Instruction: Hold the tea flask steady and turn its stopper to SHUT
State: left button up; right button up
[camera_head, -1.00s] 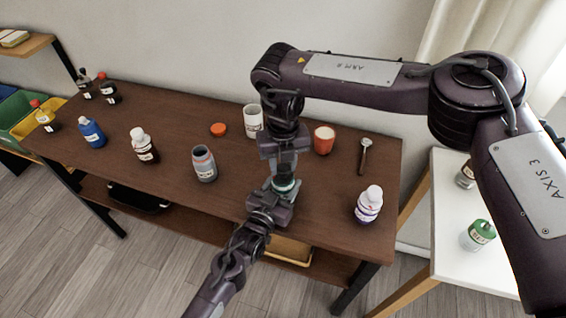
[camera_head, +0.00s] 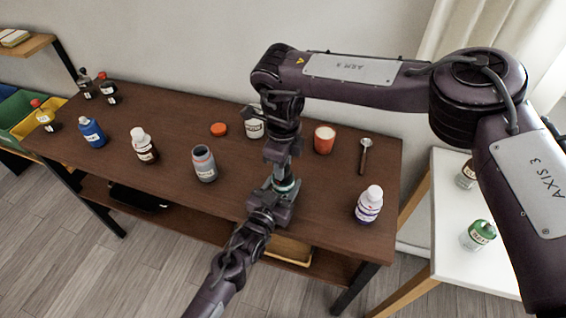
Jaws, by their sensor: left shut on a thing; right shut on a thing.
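The tea flask (camera_head: 285,187) stands near the front edge of the brown table, mostly hidden between my two grippers. Only a teal-green band of it shows. My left gripper (camera_head: 275,203) comes in from the front, low, and is shut on the flask's body. My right gripper (camera_head: 283,170) points down from above and is shut on the flask's top, where the stopper sits. The stopper itself and any SHUT mark are hidden by the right gripper.
A grey open jar (camera_head: 204,164) stands left of the flask, a white purple-banded bottle (camera_head: 369,204) right. Behind are a white mug (camera_head: 254,129), an orange lid (camera_head: 219,129), an orange cup (camera_head: 324,140) and a spoon (camera_head: 365,155). Several bottles stand at the table's left.

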jog(key=shift+n, duration=1.5)
pick_arm(q)
jog(key=shift+f, duration=0.1)
pick_arm(e)
jog(key=o, duration=1)
notch_tip(320, 180, up, 12)
jog(key=shift+r, duration=0.1)
pick_arm(q)
jog(key=o, duration=1.1)
